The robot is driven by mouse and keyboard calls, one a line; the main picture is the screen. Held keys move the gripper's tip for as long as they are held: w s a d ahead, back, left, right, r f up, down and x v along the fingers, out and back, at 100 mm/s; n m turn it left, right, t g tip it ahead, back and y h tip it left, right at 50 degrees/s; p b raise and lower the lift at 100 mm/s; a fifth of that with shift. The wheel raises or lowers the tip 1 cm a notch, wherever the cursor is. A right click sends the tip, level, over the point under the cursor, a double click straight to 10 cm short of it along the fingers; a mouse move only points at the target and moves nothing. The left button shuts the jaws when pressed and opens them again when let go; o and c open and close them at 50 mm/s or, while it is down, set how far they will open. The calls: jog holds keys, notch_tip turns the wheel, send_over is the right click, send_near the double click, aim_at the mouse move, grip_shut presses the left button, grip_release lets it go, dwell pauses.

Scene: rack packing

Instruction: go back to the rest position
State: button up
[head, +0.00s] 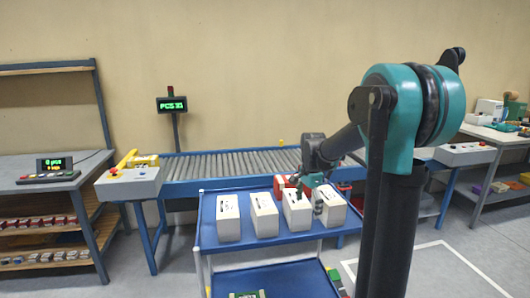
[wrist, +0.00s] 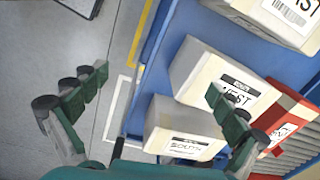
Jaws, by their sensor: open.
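My gripper (head: 308,194) is open above the right end of the blue cart (head: 268,238). Its two green fingers are spread wide in the wrist view (wrist: 156,88), with nothing held between them. Several white boxes stand in a row on the cart's top: the leftmost (head: 228,217), the second (head: 264,214), the third (head: 297,219) and the rightmost (head: 331,214). My gripper partly covers the two right ones. In the wrist view, the right finger overlaps a labelled white box (wrist: 200,68), and a box marked SOUTH (wrist: 168,131) sits below it.
A red box (wrist: 292,108) is beside the white boxes. A roller conveyor (head: 225,165) runs behind the cart. Shelves (head: 45,205) stand left and a workbench (head: 510,136) right. Grey floor (head: 435,270) is open at the right front.

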jog(key=s+d+f+n+t, duration=0.1)
jog(key=s+f+n, duration=0.2)
jog(key=s, duration=0.5)
jog(key=s+d+f+n+t, duration=0.1)
jog(key=s+f+n, duration=0.2)
jog(key=s+n, duration=0.2)
jog(key=s+d+f+n+t, duration=0.1)
jog(key=s+f+n, duration=0.3)
jog(key=s, duration=0.6)
jog(key=shift+s+d+n+t, duration=0.2)
jog(key=shift+s+n+t, duration=0.15)
jog(key=shift+n, duration=0.25)
